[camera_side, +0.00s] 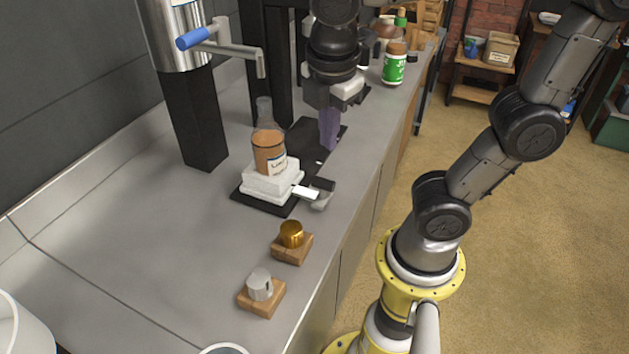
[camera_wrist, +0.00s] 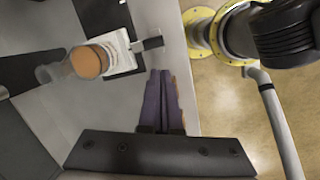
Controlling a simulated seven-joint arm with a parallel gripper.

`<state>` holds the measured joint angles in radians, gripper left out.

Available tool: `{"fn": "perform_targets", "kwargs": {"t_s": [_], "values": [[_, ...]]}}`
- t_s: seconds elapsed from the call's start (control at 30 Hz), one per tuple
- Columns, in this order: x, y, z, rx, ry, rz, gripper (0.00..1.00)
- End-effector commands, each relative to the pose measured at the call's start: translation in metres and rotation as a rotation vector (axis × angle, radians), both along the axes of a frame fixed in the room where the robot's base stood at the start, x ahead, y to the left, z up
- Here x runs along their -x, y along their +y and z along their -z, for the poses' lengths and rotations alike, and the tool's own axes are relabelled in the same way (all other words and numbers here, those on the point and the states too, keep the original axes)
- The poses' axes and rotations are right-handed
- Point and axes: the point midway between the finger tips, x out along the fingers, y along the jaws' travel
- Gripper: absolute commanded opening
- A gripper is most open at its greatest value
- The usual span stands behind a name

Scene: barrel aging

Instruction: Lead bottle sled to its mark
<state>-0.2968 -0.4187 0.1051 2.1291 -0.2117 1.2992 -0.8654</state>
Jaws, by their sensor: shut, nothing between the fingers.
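The white bottle sled (camera_side: 270,190) sits at the near end of a black strip (camera_side: 246,197) on the counter. A bottle (camera_side: 268,150) with amber-brown contents and a clear neck stands upright on it. A short arm with a dark end (camera_side: 320,184) sticks out from the sled's right side. In the wrist view the sled (camera_wrist: 120,52), bottle (camera_wrist: 88,60) and dark end (camera_wrist: 152,43) show at upper left. My gripper (camera_side: 328,145), with purple fingers, is shut and empty, pointing down behind and right of the sled, apart from it. Its fingers (camera_wrist: 163,85) look closed together. I cannot make out a mark clearly.
A brass knob (camera_side: 291,234) and a silver knob (camera_side: 260,285) on wooden blocks stand nearer. A steel cylinder with a blue-handled tap (camera_side: 195,38) stands at left. A green-labelled bottle (camera_side: 393,66) is at the back.

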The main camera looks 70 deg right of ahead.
Motion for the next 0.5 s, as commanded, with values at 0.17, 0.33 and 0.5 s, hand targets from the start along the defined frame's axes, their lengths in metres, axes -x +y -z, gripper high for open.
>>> {"fn": "perform_targets", "kwargs": {"t_s": [0.17, 0.33, 0.5], "values": [[-0.025, 0.039, 0.011, 0.108, 0.142, -0.263, 0.0], [-0.026, 0.057, 0.021, 0.13, 0.177, -0.33, 0.0], [-0.025, 0.055, 0.032, 0.13, 0.178, -0.334, 0.0]]}}
